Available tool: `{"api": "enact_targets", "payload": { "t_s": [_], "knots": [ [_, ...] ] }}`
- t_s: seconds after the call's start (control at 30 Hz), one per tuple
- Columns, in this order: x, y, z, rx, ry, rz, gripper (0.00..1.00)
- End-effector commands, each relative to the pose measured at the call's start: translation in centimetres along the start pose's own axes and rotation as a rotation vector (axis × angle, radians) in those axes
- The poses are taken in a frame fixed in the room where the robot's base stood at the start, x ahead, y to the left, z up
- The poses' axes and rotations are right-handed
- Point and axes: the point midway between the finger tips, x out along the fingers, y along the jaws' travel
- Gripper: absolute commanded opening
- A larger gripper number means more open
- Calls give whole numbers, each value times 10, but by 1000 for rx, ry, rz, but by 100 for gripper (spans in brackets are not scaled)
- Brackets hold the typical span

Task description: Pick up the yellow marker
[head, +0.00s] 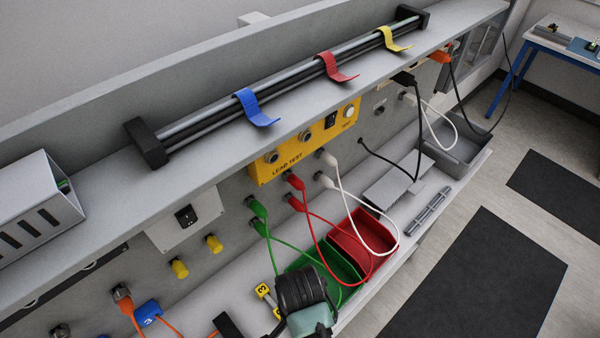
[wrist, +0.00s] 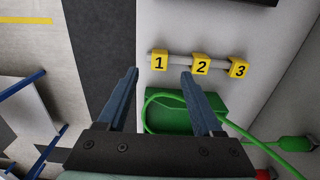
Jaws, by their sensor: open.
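Yellow numbered markers sit in a row on a thin grey rod in the wrist view: marker 1 (wrist: 159,61), marker 2 (wrist: 202,66) and marker 3 (wrist: 239,69). My gripper (wrist: 160,72) is open, with nothing between its fingers. In the picture, marker 1 lies between the two fingertips and marker 2 is just right of the right fingertip; the depth gap is unclear. In the head view, marker 3 (head: 262,289) shows left of my dark wrist, which hides part of the row. My fingertips are not clear there.
A green bin (head: 345,266) with a green cable stands beside the markers, next to a red bin (head: 366,235) with red and white cables. A yellow lead-test box (head: 305,143) is on the panel. Blue, red and yellow straps (head: 395,40) hang on the shelf rail.

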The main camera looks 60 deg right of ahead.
Motion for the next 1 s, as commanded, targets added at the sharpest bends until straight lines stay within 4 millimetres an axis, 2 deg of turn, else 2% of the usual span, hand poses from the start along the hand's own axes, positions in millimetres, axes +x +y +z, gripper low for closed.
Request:
{"api": "enact_targets", "payload": {
  "t_s": [0.17, 0.43, 0.77, 1.0],
  "knots": [
    [13, 2, 0, 0, -1, 3, 68],
    [47, 2, 0, 0, 0, 1, 68],
    [53, 1, 0, -1, 1, -2, 68],
    [53, 2, 0, -1, 1, -2, 24]
  ]
}}
